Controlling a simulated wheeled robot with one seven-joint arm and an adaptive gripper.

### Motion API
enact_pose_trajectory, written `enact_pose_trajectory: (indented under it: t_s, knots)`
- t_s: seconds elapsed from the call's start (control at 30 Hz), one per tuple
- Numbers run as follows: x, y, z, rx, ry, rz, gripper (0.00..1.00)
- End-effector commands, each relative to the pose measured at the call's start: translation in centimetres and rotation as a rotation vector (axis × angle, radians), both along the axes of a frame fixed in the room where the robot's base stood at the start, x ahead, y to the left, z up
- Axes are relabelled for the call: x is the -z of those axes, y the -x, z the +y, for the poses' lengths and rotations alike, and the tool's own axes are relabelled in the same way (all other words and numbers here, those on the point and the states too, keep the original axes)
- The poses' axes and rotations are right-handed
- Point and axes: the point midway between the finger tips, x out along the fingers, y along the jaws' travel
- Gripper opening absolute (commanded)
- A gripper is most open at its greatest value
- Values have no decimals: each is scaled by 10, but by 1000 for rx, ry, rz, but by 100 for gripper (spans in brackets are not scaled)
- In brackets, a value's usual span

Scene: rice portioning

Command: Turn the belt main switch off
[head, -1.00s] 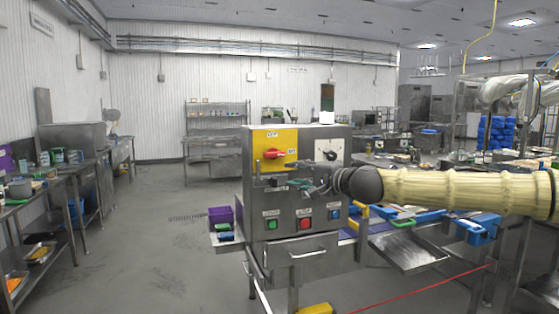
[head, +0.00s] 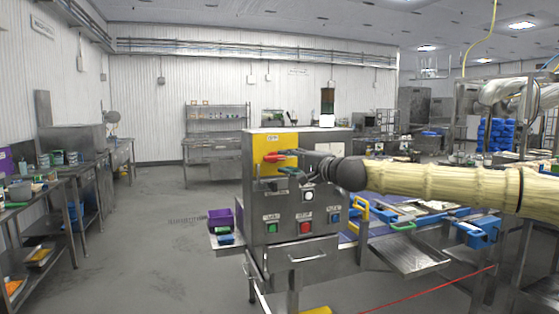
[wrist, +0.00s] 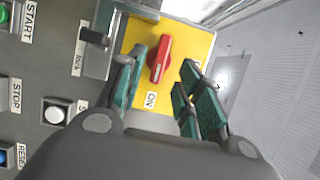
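The belt main switch is a red rotary handle (wrist: 160,58) on a yellow plate (wrist: 185,38) of the steel control box. It also shows in the head view (head: 271,158), partly covered by my gripper. In the wrist view its long axis runs roughly toward the ON label (wrist: 151,100). My gripper (wrist: 160,72) is open, with its green-padded fingers apart, one to each side of the handle in that view. No contact with the handle is visible. In the head view my gripper (head: 284,155) reaches in from the right, at the front of the yellow plate.
A metal bracket with a black knob (wrist: 95,37) sits close beside the plate. A white button (head: 309,195) and green (head: 272,228), red (head: 306,228) and blue (head: 334,217) buttons lie below. A purple bin (head: 220,218) stands left of the box. Floor at left is free.

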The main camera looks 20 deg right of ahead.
Motion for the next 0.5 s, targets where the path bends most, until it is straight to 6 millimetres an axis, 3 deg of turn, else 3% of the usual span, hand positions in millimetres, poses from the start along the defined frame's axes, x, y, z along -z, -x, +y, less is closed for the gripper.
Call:
enact_pose_trajectory:
  t_s: [0.5]
  knots:
    - [0, -38, 18, 0, 0, 0, 36]
